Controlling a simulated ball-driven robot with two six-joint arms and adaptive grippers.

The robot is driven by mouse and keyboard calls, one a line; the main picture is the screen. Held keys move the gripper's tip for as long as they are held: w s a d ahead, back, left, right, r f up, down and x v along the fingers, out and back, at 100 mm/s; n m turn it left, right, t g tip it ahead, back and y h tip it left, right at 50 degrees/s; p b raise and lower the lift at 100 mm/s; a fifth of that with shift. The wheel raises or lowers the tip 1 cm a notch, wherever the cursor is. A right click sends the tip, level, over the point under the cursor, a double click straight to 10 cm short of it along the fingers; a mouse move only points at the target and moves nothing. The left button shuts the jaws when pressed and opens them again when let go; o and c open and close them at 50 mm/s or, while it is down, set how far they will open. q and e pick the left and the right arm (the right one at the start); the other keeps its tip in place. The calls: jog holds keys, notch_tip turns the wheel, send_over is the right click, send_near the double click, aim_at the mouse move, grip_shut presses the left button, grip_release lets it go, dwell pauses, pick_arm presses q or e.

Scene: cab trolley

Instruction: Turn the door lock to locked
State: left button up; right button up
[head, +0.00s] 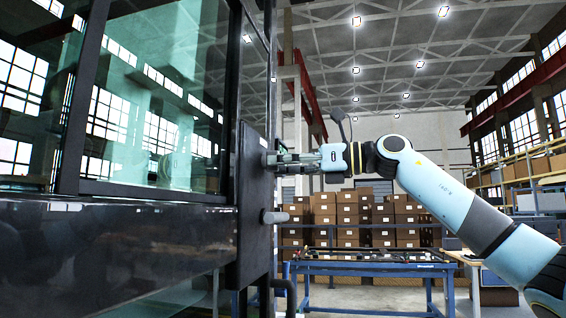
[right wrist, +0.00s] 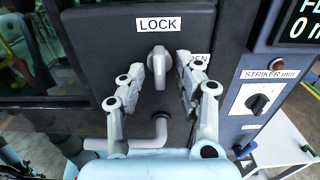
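The door lock is a grey turn knob (right wrist: 158,58) on a dark plate (right wrist: 95,50) under a white LOCK label (right wrist: 159,23). Its grip points downward in the right wrist view. A second small label beside it is mostly hidden by a finger. My right gripper (right wrist: 162,68) is open, with one finger on each side of the knob; I cannot tell whether either finger touches it. In the head view my right gripper (head: 282,162) reaches from the right to the dark door plate (head: 254,195), and hides the knob there. My left gripper is not in view.
A bent grey handle (right wrist: 158,132) sits below the knob; it also shows in the head view (head: 273,216). A STRIKER dial (right wrist: 258,103) and a display (right wrist: 300,22) are at the right. A blue table (head: 370,268) and stacked boxes (head: 347,215) stand behind.

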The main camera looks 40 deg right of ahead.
jog(key=shift+r, duration=0.2)
notch_tip(320, 180, up, 10)
jog(key=shift+f, duration=0.15)
dwell(0.8)
